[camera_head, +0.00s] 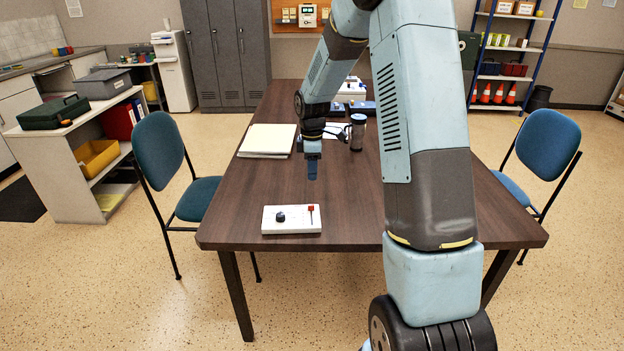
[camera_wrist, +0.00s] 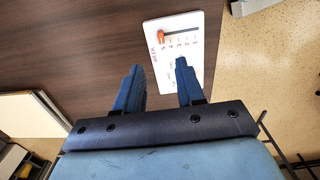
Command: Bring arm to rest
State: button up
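My arm reaches over the dark wooden table (camera_head: 345,225) and bends down. My gripper (camera_head: 312,178) points downward above the tabletop, behind the white control panel in the head view. In the wrist view my gripper (camera_wrist: 158,65) has its two blue fingers apart, with only tabletop and part of the panel seen between and beyond them. The white panel (camera_head: 292,227) lies near the table's front edge, with a black knob (camera_head: 281,216) and a red-topped lever (camera_head: 311,209). The panel (camera_wrist: 180,70) also shows in the wrist view, partly hidden by the right finger.
Blue chairs stand left (camera_head: 160,150) and right (camera_head: 547,145) of the table. The tabletop between panel and paper is clear.

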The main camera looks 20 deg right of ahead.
jog(key=shift+r, duration=0.25)
jog(key=shift+r, duration=0.1)
jog(key=s+a+r+m+t, duration=0.1)
jog(key=s+r+m+t, duration=0.4)
jog(key=s+r, duration=1.25)
jog(key=s+r+m, duration=0.3)
jog(key=s+m, duration=0.2)
jog(key=s, duration=0.4)
jog(key=s+a+r+m, duration=0.1)
jog(key=s+r+m, duration=0.2)
jog(key=s+m, duration=0.2)
jog(key=shift+s+t, duration=0.3)
jog(key=shift+s, duration=1.6)
jog(key=shift+d, duration=0.15)
